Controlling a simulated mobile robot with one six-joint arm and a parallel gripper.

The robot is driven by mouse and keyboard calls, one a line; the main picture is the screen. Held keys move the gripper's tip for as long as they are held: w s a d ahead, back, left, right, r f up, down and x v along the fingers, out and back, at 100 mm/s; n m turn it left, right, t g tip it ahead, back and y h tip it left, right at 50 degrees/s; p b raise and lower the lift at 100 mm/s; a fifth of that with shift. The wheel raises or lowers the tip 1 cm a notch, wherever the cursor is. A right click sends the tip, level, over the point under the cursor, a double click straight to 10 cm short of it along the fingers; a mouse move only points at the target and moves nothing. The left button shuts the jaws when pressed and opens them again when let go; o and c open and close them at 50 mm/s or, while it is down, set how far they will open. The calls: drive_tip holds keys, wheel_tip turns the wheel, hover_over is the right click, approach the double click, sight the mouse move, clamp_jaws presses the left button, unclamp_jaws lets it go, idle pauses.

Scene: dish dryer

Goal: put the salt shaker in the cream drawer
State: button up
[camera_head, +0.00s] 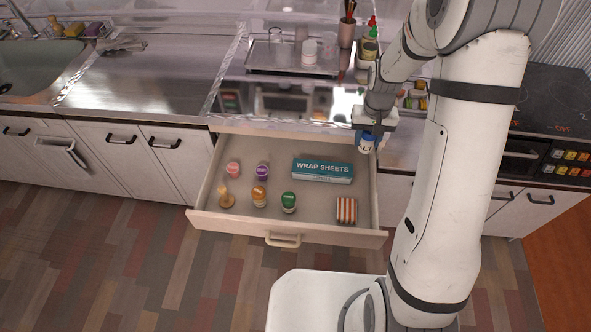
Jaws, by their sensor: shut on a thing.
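The cream drawer (236,226) is pulled open below the counter. It holds several small jars, a teal wrap-sheets box (323,170) and a striped box (346,210). My gripper (371,133) points down near the drawer's back right corner, at about the counter's front edge in the picture.
A metal tray (262,68) with small containers stands on the counter, with a sauce bottle (369,45) and a utensil holder (347,32) beside it. A sink is at the left and a stove at the right.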

drive_tip(key=shift+s+a+f+b, duration=0.15)
drive_tip(key=shift+f+b, duration=0.2)
drive_tip(key=shift+b, duration=0.2)
drive_tip(key=s+a+f+n+b, duration=0.35)
drive_tip(key=a+f+b, duration=0.2)
drive_tip(key=b, duration=0.35)
drive_tip(key=n+b, duration=0.4)
drive_tip(key=b, duration=0.4)
hover_over(319, 211)
wheel_tip(319, 211, down, 4)
wheel_tip(319, 211, down, 10)
drive_tip(key=shift+r+b, duration=0.15)
drive_tip(key=shift+b, duration=0.65)
drive_tip(key=o, duration=1)
